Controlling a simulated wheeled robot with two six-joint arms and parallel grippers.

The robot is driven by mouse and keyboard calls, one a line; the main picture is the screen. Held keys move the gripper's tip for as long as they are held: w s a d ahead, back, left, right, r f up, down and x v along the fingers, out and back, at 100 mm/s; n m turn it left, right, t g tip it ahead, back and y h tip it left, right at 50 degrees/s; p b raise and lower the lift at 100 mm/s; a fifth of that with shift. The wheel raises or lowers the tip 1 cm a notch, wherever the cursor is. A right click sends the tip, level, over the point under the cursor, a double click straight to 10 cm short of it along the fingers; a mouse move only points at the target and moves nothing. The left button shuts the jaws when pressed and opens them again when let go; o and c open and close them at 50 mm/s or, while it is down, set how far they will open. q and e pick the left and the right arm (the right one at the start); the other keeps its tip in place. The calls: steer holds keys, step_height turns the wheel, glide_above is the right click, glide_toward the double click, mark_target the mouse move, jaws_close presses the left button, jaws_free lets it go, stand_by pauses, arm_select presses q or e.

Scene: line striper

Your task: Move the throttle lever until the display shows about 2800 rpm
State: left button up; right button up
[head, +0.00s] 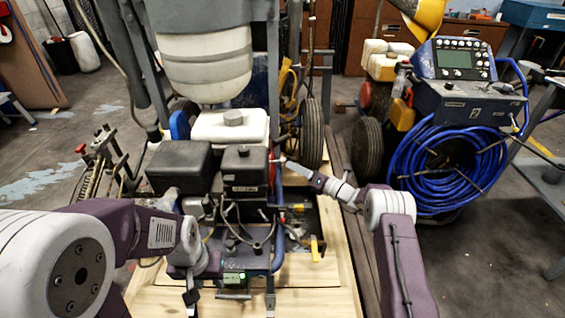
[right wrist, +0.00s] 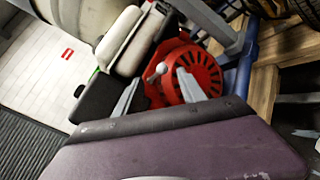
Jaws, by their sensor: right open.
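The throttle lever shows in the right wrist view as a short stem with a pale ball knob (right wrist: 161,69), in front of the red slotted engine cover (right wrist: 195,72). My right gripper (right wrist: 157,88) is open, with one grey finger on each side of the knob in that view. I cannot tell whether it touches the lever. In the head view my right gripper (head: 284,161) is at the right side of the black engine (head: 243,172). A small display with a green face (head: 234,278) sits low at the front; its digits are too small to read. My left gripper (head: 191,296) hangs beside it, its fingers unclear.
A white tank (head: 230,126) and a large pale container (head: 205,68) stand behind the engine. The machine is on a wooden pallet (head: 325,299). At right is another machine with a coiled blue hose (head: 445,165) and control panel (head: 459,60).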

mark_target(282, 160)
steer(key=b+x, duration=0.1)
steer(key=x, duration=0.1)
steer(key=b+x, duration=0.1)
steer(key=x, duration=0.1)
steer(key=b+x, duration=0.1)
steer(key=x, duration=0.1)
steer(key=shift+a+f, duration=0.15)
steer(key=shift+f, duration=0.1)
steer(key=shift+w+a+r, duration=0.15)
steer(key=shift+w+a, duration=0.1)
steer(key=shift+w, duration=0.05)
jaws_close()
stand_by(0.8)
